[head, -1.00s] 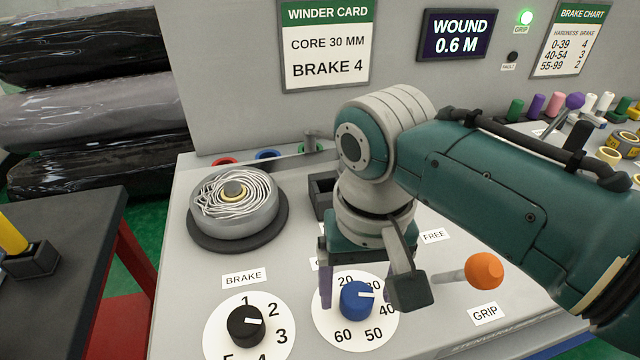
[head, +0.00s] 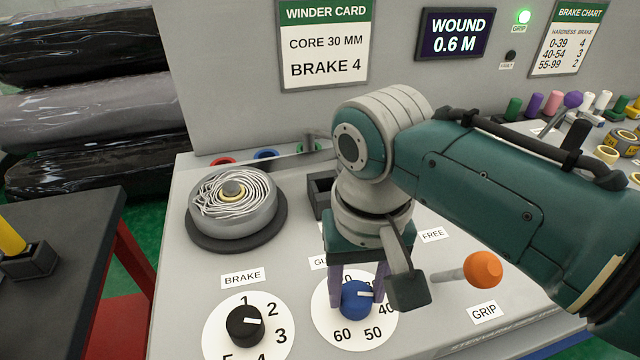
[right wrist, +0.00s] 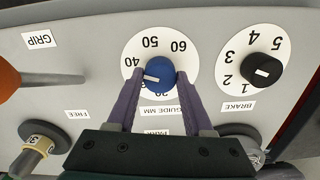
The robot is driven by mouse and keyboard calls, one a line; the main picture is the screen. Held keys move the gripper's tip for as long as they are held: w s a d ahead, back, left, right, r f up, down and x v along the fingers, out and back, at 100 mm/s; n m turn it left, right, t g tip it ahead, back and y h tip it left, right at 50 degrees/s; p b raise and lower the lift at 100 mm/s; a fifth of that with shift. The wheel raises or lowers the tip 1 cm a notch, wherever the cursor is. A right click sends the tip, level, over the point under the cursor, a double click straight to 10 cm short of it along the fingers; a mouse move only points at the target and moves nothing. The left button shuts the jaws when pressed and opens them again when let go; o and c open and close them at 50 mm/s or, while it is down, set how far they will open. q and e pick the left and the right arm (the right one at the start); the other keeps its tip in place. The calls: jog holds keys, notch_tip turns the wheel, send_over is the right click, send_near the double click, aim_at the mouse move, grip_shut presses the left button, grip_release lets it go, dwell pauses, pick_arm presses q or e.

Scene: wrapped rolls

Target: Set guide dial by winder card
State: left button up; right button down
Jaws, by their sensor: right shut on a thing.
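The winder card (head: 324,44) on the back panel reads core 30 mm and brake 4. The guide dial is a blue knob (head: 356,300) on a white disc numbered around its edge; it also shows in the right wrist view (right wrist: 160,76). Its white mark points between 30 and 40. My right gripper (head: 357,295) is shut on the blue knob from above, one purple finger on each side; the fingers also show in the right wrist view (right wrist: 160,80). They hide some numbers near the knob. My left gripper is out of view.
The orange-knobbed grip lever (head: 482,271) stands to the right. A wire-filled spool (head: 234,205) sits behind, at left. The grip lamp (head: 524,17) is lit green.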

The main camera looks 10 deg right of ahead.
jog(key=shift+n, duration=0.3)
jog(key=shift+r+n+p, duration=0.1)
jog(key=shift+n+p, duration=0.6)
jog(key=shift+n, duration=0.1)
jog(key=n+p, duration=0.1)
jog(key=n, duration=0.1)
jog(key=shift+n, duration=0.3)
jog(key=n, duration=0.3)
jog(key=shift+p, duration=0.35)
jog(key=shift+n, duration=1.5)
